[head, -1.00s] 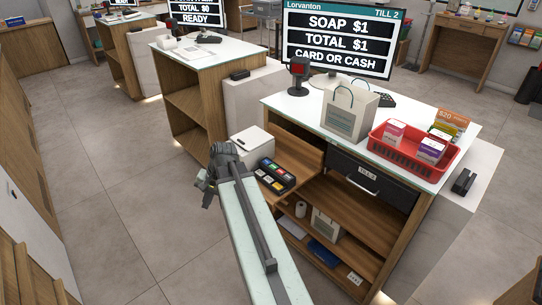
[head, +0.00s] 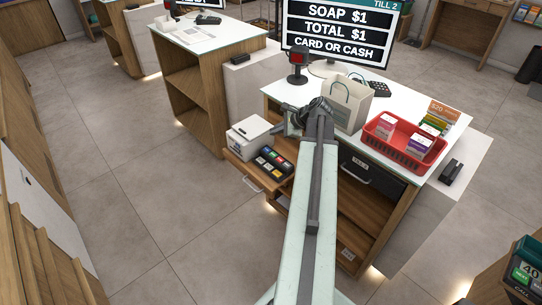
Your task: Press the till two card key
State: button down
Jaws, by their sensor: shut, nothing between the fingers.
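A dark key block (head: 273,163) with several coloured keys sits on a pull-out wooden shelf (head: 238,168) of the till two counter. Its key labels are too small to read, so I cannot tell which is the card key. The till two screen (head: 338,30) reads "SOAP $1, TOTAL $1, CARD OR CASH". My gripper (head: 285,124) is shut and empty. In the picture it lies above and slightly right of the key block, apart from it. My arm crosses the counter front from below.
A white printer box (head: 252,139) stands beside the keys. On the counter are a dark scanner (head: 297,66), a paper bag (head: 346,103), a card terminal (head: 379,88) and a red basket (head: 399,158) of boxes. Open floor (head: 150,190) lies to the left.

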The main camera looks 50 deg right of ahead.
aim_at(275, 155)
jog(key=shift+f+b, duration=4.4)
jog(key=shift+f+b, duration=0.4)
jog(key=shift+f+b, duration=0.35)
jog(key=shift+b, duration=0.05)
jog(key=shift+r+p, duration=0.8)
jog(key=shift+p, duration=0.05)
notch_tip(275, 155, up, 5)
jog(key=p, duration=0.5)
jog(key=shift+r, duration=0.1)
